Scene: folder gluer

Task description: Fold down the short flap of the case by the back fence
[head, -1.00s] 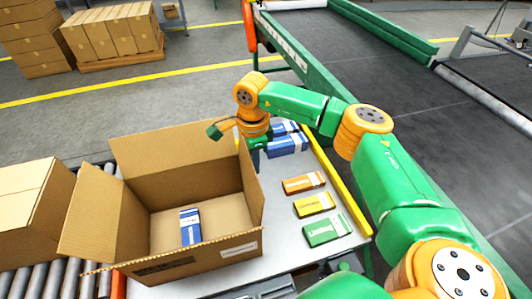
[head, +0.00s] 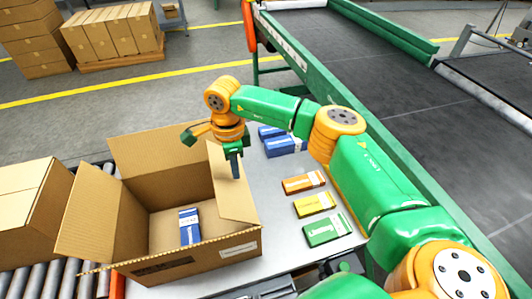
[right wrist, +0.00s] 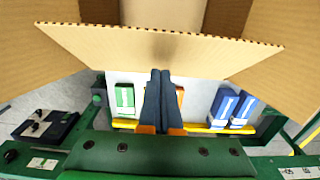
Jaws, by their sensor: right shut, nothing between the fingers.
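The open brown case (head: 165,270) stands at the left of the work table, with a blue carton (head: 190,227) inside. Its right-hand short flap (head: 232,190) leans inward over the opening; its edge also crosses the wrist view (right wrist: 160,45). The left flap (head: 88,215) leans outward and the far flap (head: 160,155) stands up. My right gripper (head: 236,170) is shut and empty, fingers pointing down at the outer side of the right flap, close to or touching it. In the wrist view its fingertips (right wrist: 160,75) lie just at the flap's edge. My left gripper is out of view.
Blue cartons (head: 283,145), an orange (head: 304,182), a yellow (head: 314,204) and a green carton (head: 326,229) lie on the table right of the case. Another case (head: 30,205) sits on rollers at left.

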